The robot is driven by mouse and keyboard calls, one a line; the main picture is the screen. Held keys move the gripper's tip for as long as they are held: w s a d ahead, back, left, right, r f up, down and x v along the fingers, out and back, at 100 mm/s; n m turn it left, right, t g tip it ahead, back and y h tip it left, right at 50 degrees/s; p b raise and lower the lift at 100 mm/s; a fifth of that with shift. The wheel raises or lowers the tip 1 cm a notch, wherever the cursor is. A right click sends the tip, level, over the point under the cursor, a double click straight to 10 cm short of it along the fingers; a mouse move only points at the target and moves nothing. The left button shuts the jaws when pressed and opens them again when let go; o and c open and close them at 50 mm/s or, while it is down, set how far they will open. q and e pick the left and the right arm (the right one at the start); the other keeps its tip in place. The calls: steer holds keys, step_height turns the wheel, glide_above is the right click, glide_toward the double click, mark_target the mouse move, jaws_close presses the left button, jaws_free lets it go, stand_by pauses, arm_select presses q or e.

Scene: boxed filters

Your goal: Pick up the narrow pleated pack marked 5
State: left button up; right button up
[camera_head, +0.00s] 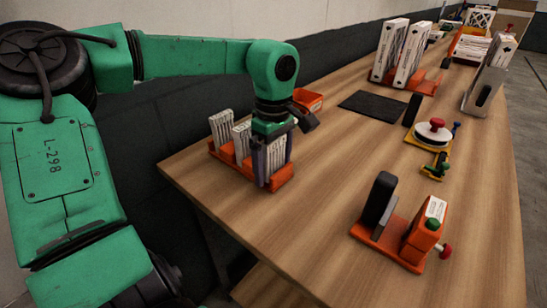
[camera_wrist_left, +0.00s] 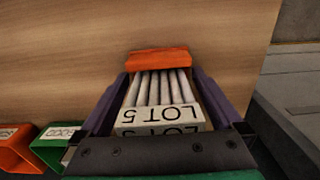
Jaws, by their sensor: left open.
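The narrow pleated pack marked LOT 5 (camera_wrist_left: 160,112) stands upright at the near end of an orange rack (camera_head: 285,178), with its pale pleats facing out. It also shows in the head view (camera_head: 277,155), partly hidden by my left gripper (camera_head: 266,172). In the left wrist view, my left gripper (camera_wrist_left: 160,85) is open, with one purple finger on each side of the pack. Whether the fingers touch it I cannot tell. An orange end of the rack (camera_wrist_left: 158,60) lies just beyond the pack. My right gripper is not in view.
Two more white packs (camera_head: 222,130) (camera_head: 241,140) stand in the same rack, close to my gripper. An orange bin (camera_head: 308,99) is behind it. An orange fixture (camera_head: 385,245) and a dark mat (camera_head: 373,105) are to the right. Bare tabletop (camera_head: 325,160) lies between.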

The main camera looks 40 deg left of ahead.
arm_select(q)
steer(key=shift+r, duration=0.1)
steer(key=c, duration=1.2)
